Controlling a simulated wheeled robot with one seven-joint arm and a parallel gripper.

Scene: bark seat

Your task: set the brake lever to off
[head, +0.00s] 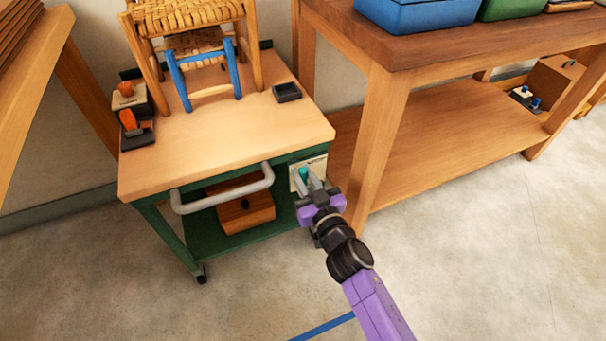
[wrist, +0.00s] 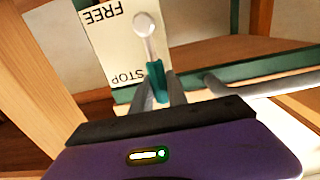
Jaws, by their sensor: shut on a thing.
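The brake lever is a pale metal arm with a teal grip (head: 303,174) in front of a cream plate (head: 320,165) on the cart's right front corner. In the wrist view, the lever (wrist: 149,45) runs from a rounded pale end down to its teal grip, on the side of the word STOP. The plate (wrist: 103,50) shows FREE and STOP upside down there, with FREE by the rounded end. My gripper (head: 308,182) is shut on the teal grip, one finger on each side. In the wrist view my gripper (wrist: 157,90) partly hides the grip.
The green-framed cart (head: 220,150) has a wooden top holding stools, a dark tray (head: 287,92) and two orange-topped devices. A grey rail handle (head: 225,195) juts out left of the plate. A workbench leg (head: 375,140) stands close on the right.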

